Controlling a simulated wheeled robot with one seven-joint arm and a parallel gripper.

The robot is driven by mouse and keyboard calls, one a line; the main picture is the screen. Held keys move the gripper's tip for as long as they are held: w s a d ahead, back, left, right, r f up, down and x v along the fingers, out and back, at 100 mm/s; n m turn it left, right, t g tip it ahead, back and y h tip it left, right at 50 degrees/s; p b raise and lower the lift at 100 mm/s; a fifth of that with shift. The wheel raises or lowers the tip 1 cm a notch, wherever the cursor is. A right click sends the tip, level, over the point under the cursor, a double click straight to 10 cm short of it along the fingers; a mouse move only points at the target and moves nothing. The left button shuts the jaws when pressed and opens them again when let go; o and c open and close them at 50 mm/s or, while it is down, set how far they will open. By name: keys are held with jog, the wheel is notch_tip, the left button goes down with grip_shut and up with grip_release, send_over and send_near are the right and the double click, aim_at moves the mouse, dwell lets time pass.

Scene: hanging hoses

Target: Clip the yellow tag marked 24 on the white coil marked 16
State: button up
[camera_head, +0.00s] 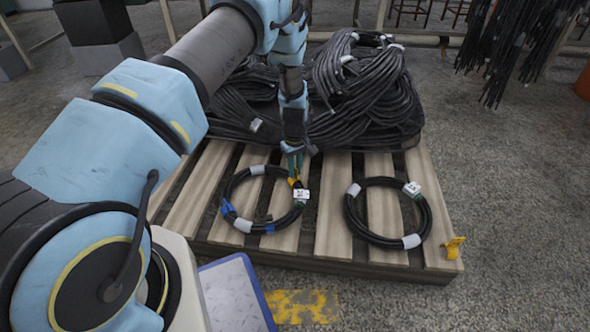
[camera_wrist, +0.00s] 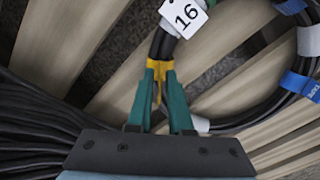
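The coil marked 16 (camera_head: 235,185) lies on the pallet at left; its cable is black with white and blue bands. Its white label (camera_head: 301,194) reads 16 in the wrist view (camera_wrist: 183,15). My gripper (camera_head: 295,172), with green fingers, points down at the coil's right side. In the wrist view the fingertips (camera_wrist: 161,75) are shut on a yellow tag (camera_wrist: 158,68), which meets the black cable just below the label. I cannot tell whether it is clipped around the cable. The tag's number is hidden.
A second black coil (camera_head: 351,216) with white bands and a white label lies at right. Another yellow tag (camera_head: 453,247) is at the pallet's right front corner. A large black hose heap (camera_head: 365,95) fills the pallet's back. A blue-rimmed board (camera_head: 234,290) lies in front.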

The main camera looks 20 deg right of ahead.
jog(key=shift+o, duration=1.3)
